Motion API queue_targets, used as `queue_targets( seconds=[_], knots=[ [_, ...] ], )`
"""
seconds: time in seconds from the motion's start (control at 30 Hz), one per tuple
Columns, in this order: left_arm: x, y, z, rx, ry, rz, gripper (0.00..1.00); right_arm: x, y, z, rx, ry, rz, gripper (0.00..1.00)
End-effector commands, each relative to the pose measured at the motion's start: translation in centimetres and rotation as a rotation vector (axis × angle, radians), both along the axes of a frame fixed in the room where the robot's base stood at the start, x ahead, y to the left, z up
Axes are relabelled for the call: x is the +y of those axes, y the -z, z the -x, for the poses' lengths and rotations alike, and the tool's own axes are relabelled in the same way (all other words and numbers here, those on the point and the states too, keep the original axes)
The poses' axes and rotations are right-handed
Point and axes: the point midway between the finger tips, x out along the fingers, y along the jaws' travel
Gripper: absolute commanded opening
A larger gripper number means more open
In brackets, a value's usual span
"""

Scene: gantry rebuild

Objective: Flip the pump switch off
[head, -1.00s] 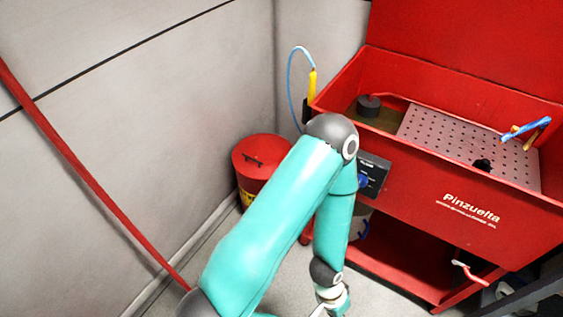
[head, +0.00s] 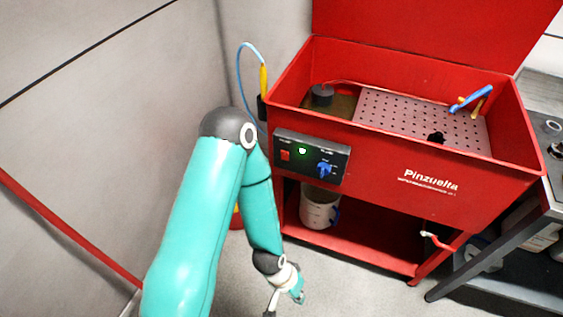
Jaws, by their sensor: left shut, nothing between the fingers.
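The pump control box (head: 312,158) is a dark panel on the front left of the red parts washer (head: 395,195). It carries a red switch (head: 286,155) at its left, a lit green lamp (head: 302,150) and a blue knob (head: 324,170). The labels are too small to read. My left gripper (head: 285,305) hangs low in front of the washer, below and apart from the control box, at the bottom of the head view. It is shut and empty. My left forearm passes just left of the box. My right gripper is out of view.
A white bucket (head: 318,208) stands on the washer's lower shelf. A drain valve (head: 436,240) sticks out at the lower right. A dark bench (head: 540,205) stands at right. A perforated tray (head: 400,115) holds a blue-handled brush (head: 470,98). Floor in front is clear.

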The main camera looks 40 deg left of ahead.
Motion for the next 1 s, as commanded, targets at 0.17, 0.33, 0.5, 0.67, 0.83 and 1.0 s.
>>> queue_targets(
  seconds=[0.17, 0.33, 0.5, 0.67, 0.83, 1.0],
  knots=[
    [3.2, 1.1, -4.7, -0.216, 0.133, -0.073, 0.00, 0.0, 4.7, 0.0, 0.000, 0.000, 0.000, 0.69],
    [7.6, -0.2, -11.3, -0.563, 0.384, -0.282, 0.00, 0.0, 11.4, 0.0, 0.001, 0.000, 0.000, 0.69],
    [12.8, -4.3, -15.7, -0.879, 0.663, -0.657, 0.00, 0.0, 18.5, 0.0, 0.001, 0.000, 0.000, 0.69],
    [17.1, -9.1, -16.3, -1.023, 0.870, -1.061, 0.00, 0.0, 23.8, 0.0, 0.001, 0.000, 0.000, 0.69],
    [20.0, -12.9, -15.0, -1.036, 0.997, -1.387, 0.00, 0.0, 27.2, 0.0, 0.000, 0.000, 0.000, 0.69],
    [21.2, -14.9, -14.0, -1.012, 1.050, -1.533, 0.00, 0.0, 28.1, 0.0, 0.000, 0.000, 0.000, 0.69]
  ],
)
